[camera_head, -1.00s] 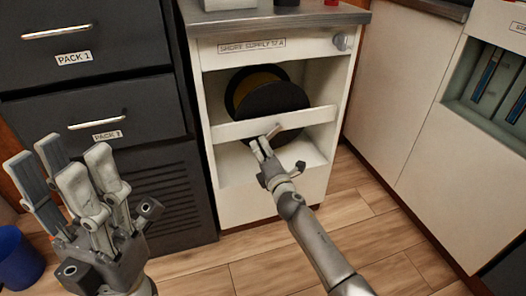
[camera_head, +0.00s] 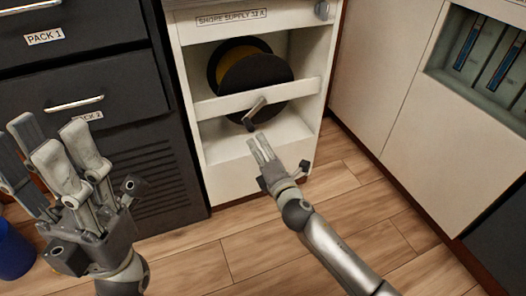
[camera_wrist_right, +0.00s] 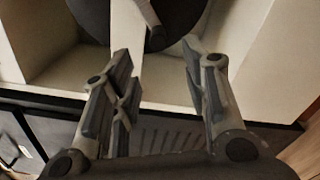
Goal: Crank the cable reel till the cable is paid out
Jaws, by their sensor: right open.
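The reel's lower part and the handle also show at the top of the right wrist view (camera_wrist_right: 155,20). My right gripper (camera_head: 263,150) is below and in front of the handle, open and empty, apart from it. My left gripper (camera_head: 40,150) is raised at the left, away from the reel, its fingers spread apart with nothing between them.
Dark drawers (camera_head: 75,105) labelled PACK stand left of the cabinet. A white unit with blue-striped slots (camera_head: 480,55) is at the right. A blue bin (camera_head: 14,250) stands at the lower left. The wooden floor (camera_head: 360,200) in front is clear.

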